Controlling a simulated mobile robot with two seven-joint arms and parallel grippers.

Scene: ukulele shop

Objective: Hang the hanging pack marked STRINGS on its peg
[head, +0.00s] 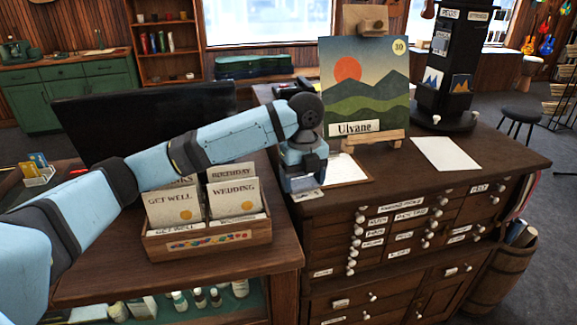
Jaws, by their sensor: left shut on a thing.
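My left gripper (305,180) points down over the left edge of the drawer cabinet's top. It is shut on a small pale flat thing (308,196), mostly hidden; I cannot read any marking on it. A dark display stand (455,55) stands on the cabinet at the back right, well away from the gripper. It has small header signs, one reading PEGS (450,14) and another (479,16) too small to read surely. Several packs hang on it, including one with a blue mountain picture (432,79). Its pegs are too small to make out. My right gripper is out of view.
An easel with a landscape picture (364,85) stands between gripper and stand. A clipboard (343,169) and a white sheet (446,153) lie on the cabinet top (500,150). A wooden card box (208,238) sits below my left arm. A stool (522,112) stands behind right.

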